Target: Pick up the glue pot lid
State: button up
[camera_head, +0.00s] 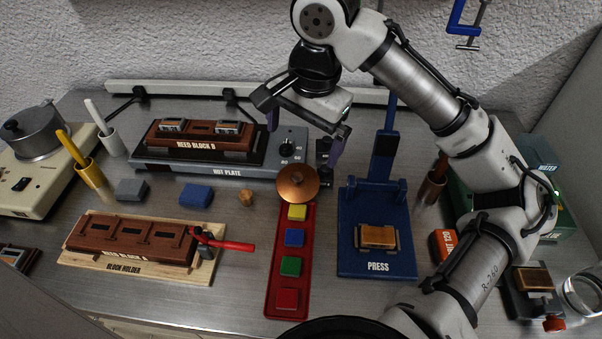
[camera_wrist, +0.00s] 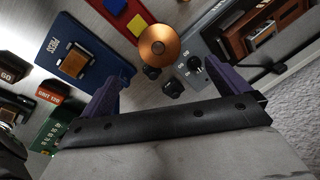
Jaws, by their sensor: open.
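A grey metal pot (camera_head: 38,132) with a black knob on top stands on a cream heater at the far left. I cannot tell for certain which one has the glue pot lid. My gripper (camera_head: 304,140) is open and empty, pointing down above and behind the copper disc, apart from it.
The hot plate (camera_head: 205,165) with a reed block stands behind left of the disc. The blue press (camera_head: 378,265) with its upright lever is close on the right. The red tray (camera_head: 271,290) holds several coloured blocks. Small black parts (camera_wrist: 173,88) sit near the disc.

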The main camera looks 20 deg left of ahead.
aim_at(297, 174)
jog(key=f, duration=0.6)
jog(key=shift+a+f, duration=0.1)
jog(key=shift+a, duration=0.3)
jog(key=shift+w+a+f+p, duration=0.1)
jog(key=shift+f+p, duration=0.15)
jog(key=shift+f, duration=1.1)
jog(key=shift+w+a+f+p, duration=0.1)
jog(key=shift+f+p, duration=0.15)
jog(key=shift+f, duration=1.1)
jog(key=c, duration=0.9)
jog(key=shift+c, duration=0.2)
jog(key=shift+r, duration=0.2)
